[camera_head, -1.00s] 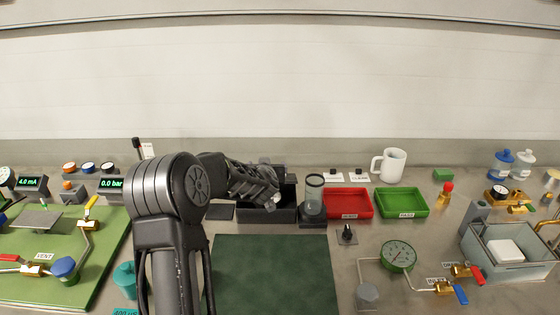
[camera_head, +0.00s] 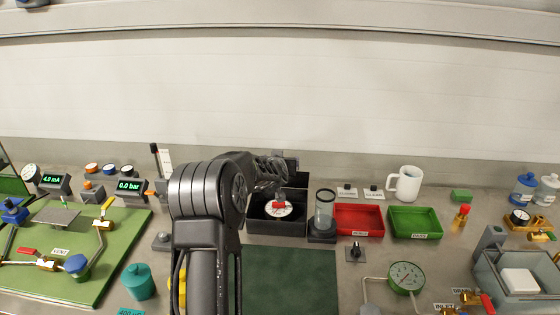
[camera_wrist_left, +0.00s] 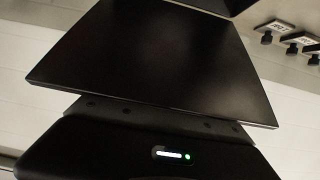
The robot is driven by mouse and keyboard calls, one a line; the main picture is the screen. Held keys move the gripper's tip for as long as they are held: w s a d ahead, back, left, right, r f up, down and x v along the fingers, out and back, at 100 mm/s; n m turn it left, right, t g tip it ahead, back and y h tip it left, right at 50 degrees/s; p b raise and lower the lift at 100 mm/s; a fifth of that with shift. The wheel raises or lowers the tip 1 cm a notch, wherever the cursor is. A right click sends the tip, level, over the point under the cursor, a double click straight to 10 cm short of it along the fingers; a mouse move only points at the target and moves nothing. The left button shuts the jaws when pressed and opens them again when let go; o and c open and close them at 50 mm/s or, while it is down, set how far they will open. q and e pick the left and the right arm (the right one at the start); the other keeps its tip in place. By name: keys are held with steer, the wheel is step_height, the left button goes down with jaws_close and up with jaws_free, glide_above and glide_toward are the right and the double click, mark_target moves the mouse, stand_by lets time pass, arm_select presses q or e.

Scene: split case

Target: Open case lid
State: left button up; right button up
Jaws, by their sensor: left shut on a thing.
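The dark case (camera_head: 277,229) stands on the bench just behind the green mat. A white disc with a red part (camera_head: 278,207) shows inside it. A dark lid (camera_head: 291,162) stands up at the back of the case, partly hidden by my left gripper (camera_head: 281,172). My left gripper is above the back of the case and shut on the lid; its fingertips are hard to make out. In the left wrist view a flat black panel (camera_wrist_left: 150,60), apparently the lid, fills the space in front of the gripper body. My right gripper is not in view.
A clear cylinder on a dark base (camera_head: 324,210) stands right of the case, beside a red tray (camera_head: 358,219) and a green tray (camera_head: 413,223). The green mat (camera_head: 290,285) is clear in front. A green board with pipework (camera_head: 75,245) is at left.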

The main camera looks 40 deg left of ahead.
arm_select(q)
steer(key=shift+s+f, duration=0.1)
steer(key=shift+f, duration=0.5)
steer(key=o, duration=2)
steer(key=shift+c, duration=0.2)
steer(key=shift+r, duration=0.2)
steer(key=shift+s+d+r+p, duration=0.15)
steer(key=shift+r+p, duration=0.4)
steer(key=shift+p, duration=0.05)
steer(key=shift+s+d+r+p, duration=0.2)
steer(key=shift+s+r+p, duration=0.1)
steer(key=shift+r, duration=0.25)
steer(key=shift+s+d+r+p, duration=0.2)
steer(key=shift+r+p, duration=0.05)
steer(key=shift+r, duration=0.25)
steer(key=shift+s+d+r+p, duration=0.3)
steer(key=shift+s+r+p, duration=0.15)
steer(key=shift+r, duration=0.2)
steer(key=shift+s+d+r+p, duration=0.35)
steer(key=shift+r+p, duration=0.2)
steer(key=shift+r, duration=0.1)
steer(key=shift+s+d+r+p, duration=0.25)
steer(key=shift+s+r+p, duration=0.2)
steer(key=shift+r, duration=0.2)
steer(key=shift+s+d, duration=0.1)
